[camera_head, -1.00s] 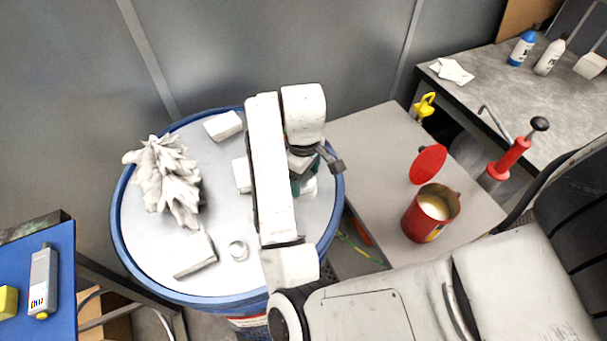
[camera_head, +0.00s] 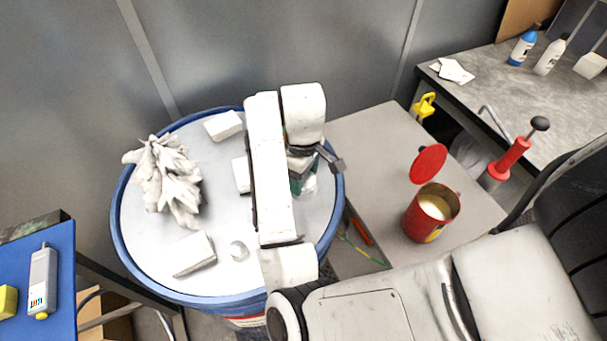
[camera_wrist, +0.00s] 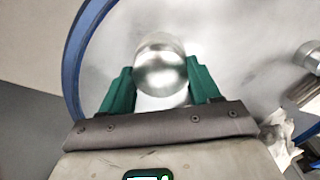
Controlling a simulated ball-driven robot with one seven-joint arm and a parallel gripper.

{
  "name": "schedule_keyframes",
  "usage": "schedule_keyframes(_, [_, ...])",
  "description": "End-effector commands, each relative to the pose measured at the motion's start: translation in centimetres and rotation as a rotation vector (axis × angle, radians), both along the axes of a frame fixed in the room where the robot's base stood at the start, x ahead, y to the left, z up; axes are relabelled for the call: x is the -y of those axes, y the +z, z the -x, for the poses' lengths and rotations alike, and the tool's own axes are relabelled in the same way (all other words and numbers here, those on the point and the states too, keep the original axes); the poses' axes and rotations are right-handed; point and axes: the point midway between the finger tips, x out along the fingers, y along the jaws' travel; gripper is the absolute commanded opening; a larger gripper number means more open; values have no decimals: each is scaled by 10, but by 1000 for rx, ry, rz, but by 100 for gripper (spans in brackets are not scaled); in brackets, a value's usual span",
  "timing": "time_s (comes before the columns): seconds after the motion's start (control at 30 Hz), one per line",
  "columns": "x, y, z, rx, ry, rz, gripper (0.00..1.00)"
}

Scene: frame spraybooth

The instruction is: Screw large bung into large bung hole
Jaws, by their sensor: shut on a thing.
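The large bung (camera_wrist: 160,65) is a round, shiny metal cap in the wrist view. It sits between the green fingers of my gripper (camera_wrist: 158,80), which are shut on it. It is over the pale drum lid (camera_head: 215,225), close to the blue rim. In the head view my gripper (camera_head: 302,184) is at the right side of the lid, and my arm covers much of it. The large bung hole is hidden, and I cannot tell whether the bung is seated in it.
A crumpled white rag (camera_head: 165,180) and pale blocks (camera_head: 194,254) lie on the lid. A red can (camera_head: 431,213) stands on the grey bench at the right. A blue-topped table (camera_head: 50,285) is at the left. A wall stands close behind the drum.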

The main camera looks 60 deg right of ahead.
Motion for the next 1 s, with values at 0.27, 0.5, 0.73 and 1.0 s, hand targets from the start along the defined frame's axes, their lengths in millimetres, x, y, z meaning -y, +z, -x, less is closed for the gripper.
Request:
schedule_keyframes(0.27, [0,-1,0,2,-273,1,33])
schedule_keyframes(0.5, [0,0,0,2,-286,2,33])
schedule_keyframes(0.73, [0,-2,0,2,-431,1,33])
schedule_keyframes(1.0, [0,-1,0,2,-681,2,33])
